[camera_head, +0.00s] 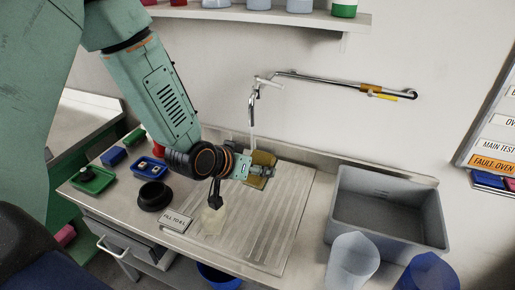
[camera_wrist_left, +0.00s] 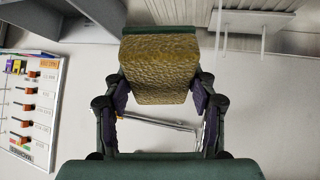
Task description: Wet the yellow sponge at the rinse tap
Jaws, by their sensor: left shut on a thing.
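The yellow sponge (camera_head: 264,158) is held by my left gripper (camera_head: 262,171) above the ribbed drainboard, directly under the spout of the rinse tap (camera_head: 254,98). A thin pale line, which looks like running water, drops from the spout to the sponge. In the left wrist view the sponge (camera_wrist_left: 160,68) looks brownish-yellow and rough, gripped between the two dark finger pads of my left gripper (camera_wrist_left: 160,98). The gripper hides part of the sponge in the head view. My right gripper is not in view.
A grey basin (camera_head: 388,250) stands right of the drainboard (camera_head: 285,215). A clear beaker (camera_head: 352,262) and a blue one (camera_head: 430,273) stand in front.

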